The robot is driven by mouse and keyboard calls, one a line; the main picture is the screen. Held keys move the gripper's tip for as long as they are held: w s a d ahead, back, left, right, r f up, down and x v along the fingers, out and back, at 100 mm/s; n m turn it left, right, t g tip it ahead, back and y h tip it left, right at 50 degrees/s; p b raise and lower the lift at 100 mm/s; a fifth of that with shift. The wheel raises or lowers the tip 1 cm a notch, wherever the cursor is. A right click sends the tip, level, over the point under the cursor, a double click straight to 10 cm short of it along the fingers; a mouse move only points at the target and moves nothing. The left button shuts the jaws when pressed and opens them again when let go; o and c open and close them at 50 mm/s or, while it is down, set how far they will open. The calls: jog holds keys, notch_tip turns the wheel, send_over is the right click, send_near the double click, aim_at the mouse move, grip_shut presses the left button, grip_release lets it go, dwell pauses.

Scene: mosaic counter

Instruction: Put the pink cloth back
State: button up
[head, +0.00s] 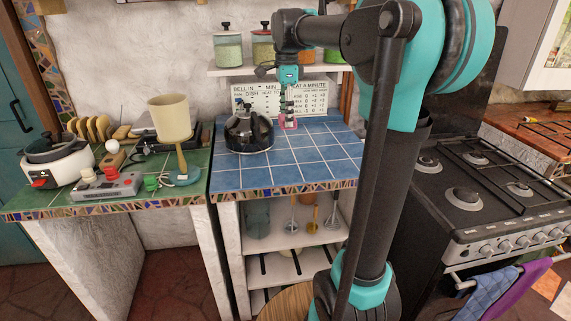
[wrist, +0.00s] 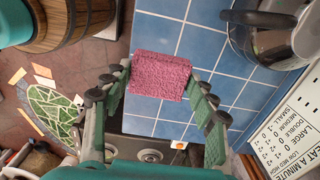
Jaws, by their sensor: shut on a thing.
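The pink cloth (wrist: 162,76) is a small, rough-textured folded piece between the fingers of my gripper (wrist: 160,92) in the wrist view. My gripper is shut on it. In the head view the gripper (head: 287,108) points down over the back of the blue tiled counter (head: 300,168), with the cloth (head: 290,125) at its tips. I cannot tell whether the cloth touches the tiles. Part of the cloth's edges is hidden by the fingers.
A dark kettle (head: 249,132) stands on the blue counter left of the gripper. A printed sign (head: 308,97) stands behind, under a jar shelf (head: 230,71). A black stove (head: 480,185) is at right, with blue and purple towels on its rail. The blue counter's front is clear.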

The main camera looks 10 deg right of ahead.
notch_tip(320, 180, down, 17)
jog(key=shift+f, duration=0.15)
dwell(0.5)
jog(key=o, duration=1.1)
jog(key=shift+f, duration=0.1)
notch_tip(320, 180, up, 12)
jog(key=s+d+f+n+t, duration=0.1)
jog(key=s+f+n, duration=0.5)
jog(key=s+f, duration=0.1)
jog(key=s+d+f+n+t, duration=0.1)
jog(key=s+f+n, duration=0.5)
jog(key=s+f, duration=0.1)
jog(key=s+d+f+n+t, duration=0.2)
jog(key=s+f+n, duration=0.4)
jog(key=s+f, duration=0.2)
jog(key=shift+d+f, duration=0.1)
jog(key=shift+f, duration=0.45)
